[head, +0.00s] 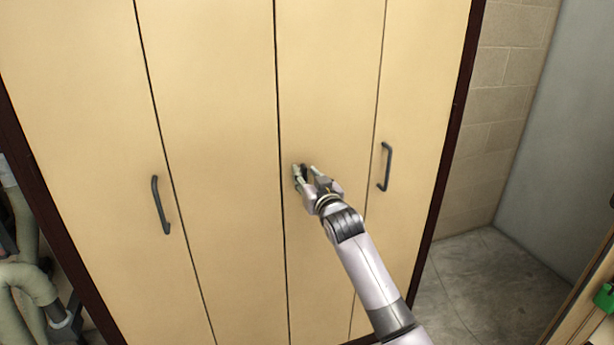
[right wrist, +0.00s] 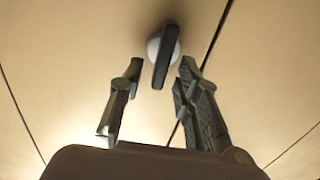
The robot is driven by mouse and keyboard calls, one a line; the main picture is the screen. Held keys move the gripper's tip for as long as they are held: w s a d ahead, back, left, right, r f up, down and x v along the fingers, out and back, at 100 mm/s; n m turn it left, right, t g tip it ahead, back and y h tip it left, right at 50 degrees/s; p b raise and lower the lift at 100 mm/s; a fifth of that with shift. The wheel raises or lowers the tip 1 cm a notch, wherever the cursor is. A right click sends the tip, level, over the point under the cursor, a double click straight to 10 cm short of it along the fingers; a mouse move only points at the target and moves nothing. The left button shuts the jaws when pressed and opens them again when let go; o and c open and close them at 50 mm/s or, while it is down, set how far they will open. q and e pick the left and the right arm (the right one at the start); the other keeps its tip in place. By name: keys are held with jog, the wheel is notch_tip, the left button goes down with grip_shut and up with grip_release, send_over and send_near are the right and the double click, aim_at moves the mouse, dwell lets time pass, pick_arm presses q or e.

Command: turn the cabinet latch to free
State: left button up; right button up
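The cabinet (head: 225,120) has several tall cream door panels in a dark frame. Its latch (right wrist: 166,56) is a dark bar on a round pale base; in the right wrist view the bar stands near upright, leaning slightly right at its top. In the head view the latch (head: 304,171) is a small dark shape, mostly hidden by my right gripper (head: 306,173). That gripper is open, with its fingertips (right wrist: 161,70) on either side of the bar's lower end in the picture. I see no clear contact with the bar. My left gripper is out of view.
Dark handles stand on the left (head: 160,205) and right (head: 385,167) panels. Pale hoses (head: 30,275) are at the lower left. A block wall (head: 505,90) and bare floor (head: 475,280) lie to the right, with a green object (head: 604,298) at the right edge.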

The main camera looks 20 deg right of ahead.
grip_shut()
dwell(0.6)
jog(key=m+p, duration=0.2)
jog(key=shift+d+r+m, duration=0.1)
jog(key=shift+d+m, duration=0.1)
jog(key=shift+m, duration=0.2)
jog(key=m+p, duration=0.1)
jog(key=m, duration=0.4)
jog(key=d+f+m+p, duration=0.1)
jog(key=m+p, duration=0.1)
jog(key=m, duration=0.3)
jog(key=f+m+p, duration=0.1)
jog(key=m+p, duration=0.1)
jog(key=m, duration=0.3)
jog(key=shift+d, duration=0.15)
